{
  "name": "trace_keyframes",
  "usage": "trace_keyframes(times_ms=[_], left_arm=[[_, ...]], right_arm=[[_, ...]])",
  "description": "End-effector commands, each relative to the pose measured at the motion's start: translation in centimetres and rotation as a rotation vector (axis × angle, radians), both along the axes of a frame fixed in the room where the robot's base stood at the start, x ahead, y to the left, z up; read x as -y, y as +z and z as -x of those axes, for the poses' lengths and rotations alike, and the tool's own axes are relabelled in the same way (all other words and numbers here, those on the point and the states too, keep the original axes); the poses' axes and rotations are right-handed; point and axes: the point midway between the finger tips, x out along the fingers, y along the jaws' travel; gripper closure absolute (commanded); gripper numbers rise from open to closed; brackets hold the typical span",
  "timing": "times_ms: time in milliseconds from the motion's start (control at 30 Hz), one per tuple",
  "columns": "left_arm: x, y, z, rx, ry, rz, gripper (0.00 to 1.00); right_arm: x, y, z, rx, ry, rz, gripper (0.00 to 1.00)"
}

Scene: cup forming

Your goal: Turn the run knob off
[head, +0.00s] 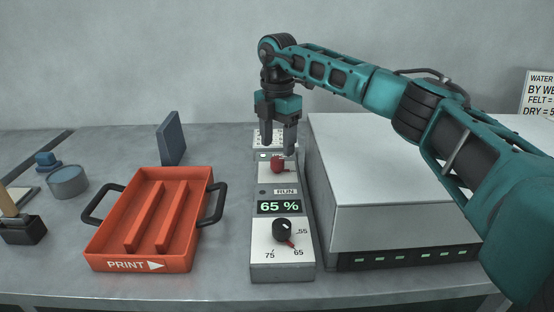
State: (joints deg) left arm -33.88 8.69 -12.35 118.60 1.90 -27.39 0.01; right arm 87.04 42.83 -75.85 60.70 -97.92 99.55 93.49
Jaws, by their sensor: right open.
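The control panel (262,263) is a narrow grey box in the middle of the bench. The red run knob (277,164) sits on its far part, above the label RUN. A black knob with a red pointer (283,230) sits on the near part, by the marks 75, 65 and 55. The display (279,207) between them reads 65 %. My right gripper (278,148) points down over the far end of the panel, its fingers apart on either side of the red knob in the picture. It is open and empty. I cannot tell whether it touches the knob. My left gripper is out of view.
A large white-topped box (390,170) stands close on the panel's right. An orange tray (150,262) marked PRINT, with black handles, lies to the left. A dark upright plate (171,138) and a grey round container (68,182) stand farther left.

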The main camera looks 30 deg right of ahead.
Motion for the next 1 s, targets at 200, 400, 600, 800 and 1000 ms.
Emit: trace_keyframes(times_ms=[200, 400, 600, 800, 1000], left_arm=[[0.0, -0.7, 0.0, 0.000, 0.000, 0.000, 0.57], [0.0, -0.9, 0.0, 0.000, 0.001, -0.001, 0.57], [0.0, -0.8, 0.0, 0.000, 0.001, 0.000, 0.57], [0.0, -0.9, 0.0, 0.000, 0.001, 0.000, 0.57], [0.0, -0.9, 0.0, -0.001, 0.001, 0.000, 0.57]], right_arm=[[0.0, -3.5, 0.0, -0.001, -0.001, 0.000, 0.39], [0.0, -4.5, 0.0, 0.001, 0.000, 0.000, 0.39], [0.0, -4.5, 0.0, 0.001, 0.000, 0.000, 0.39], [0.0, -4.5, 0.0, 0.001, 0.000, 0.000, 0.53], [0.0, -4.5, 0.0, 0.001, 0.001, 0.000, 0.72]])
